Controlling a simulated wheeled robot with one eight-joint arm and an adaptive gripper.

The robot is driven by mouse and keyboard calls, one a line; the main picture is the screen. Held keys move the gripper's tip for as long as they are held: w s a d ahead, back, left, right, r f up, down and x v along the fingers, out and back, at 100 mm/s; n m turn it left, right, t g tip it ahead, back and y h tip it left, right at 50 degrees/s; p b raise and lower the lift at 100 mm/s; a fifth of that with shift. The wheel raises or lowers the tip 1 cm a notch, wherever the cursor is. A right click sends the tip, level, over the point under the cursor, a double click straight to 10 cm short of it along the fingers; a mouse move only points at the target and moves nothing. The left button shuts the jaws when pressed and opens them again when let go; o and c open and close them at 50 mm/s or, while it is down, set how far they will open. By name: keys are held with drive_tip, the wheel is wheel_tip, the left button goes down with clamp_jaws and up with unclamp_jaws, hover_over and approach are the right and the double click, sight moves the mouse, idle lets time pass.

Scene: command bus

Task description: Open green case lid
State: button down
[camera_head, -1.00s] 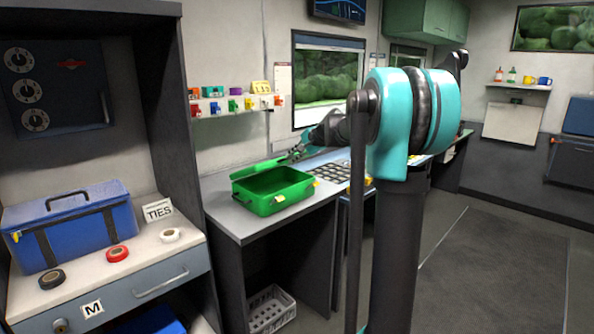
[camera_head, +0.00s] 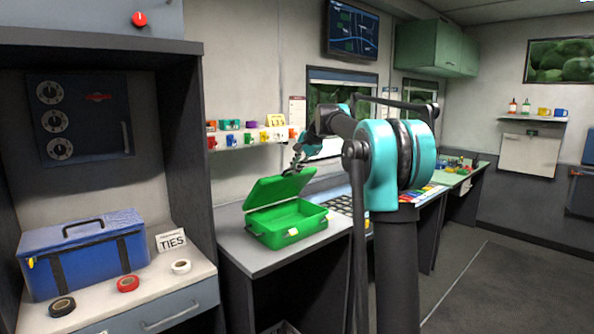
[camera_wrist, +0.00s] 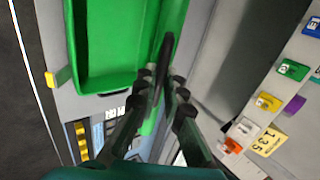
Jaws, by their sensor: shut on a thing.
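The green case (camera_head: 290,228) stands on the grey counter, its hollow inside showing. Its green lid (camera_head: 278,190) is raised and tilted up along the back side. My gripper (camera_head: 296,163) is at the lid's upper edge. In the wrist view my gripper (camera_wrist: 163,85) is closed around the lid (camera_wrist: 172,28) near a dark bar that looks like its handle (camera_wrist: 166,55). The fingers partly hide the exact grip.
A shelf of small coloured items (camera_head: 250,138) is on the wall behind the case. A keyboard-like panel (camera_head: 342,205) lies right of the case. A blue case (camera_head: 85,255) and tape rolls stand on the left counter, beyond a dark upright panel (camera_head: 190,150).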

drive_tip(key=c, duration=1.6)
unclamp_jaws()
drive_tip(key=v, duration=1.2)
drive_tip(key=shift+f, duration=0.1)
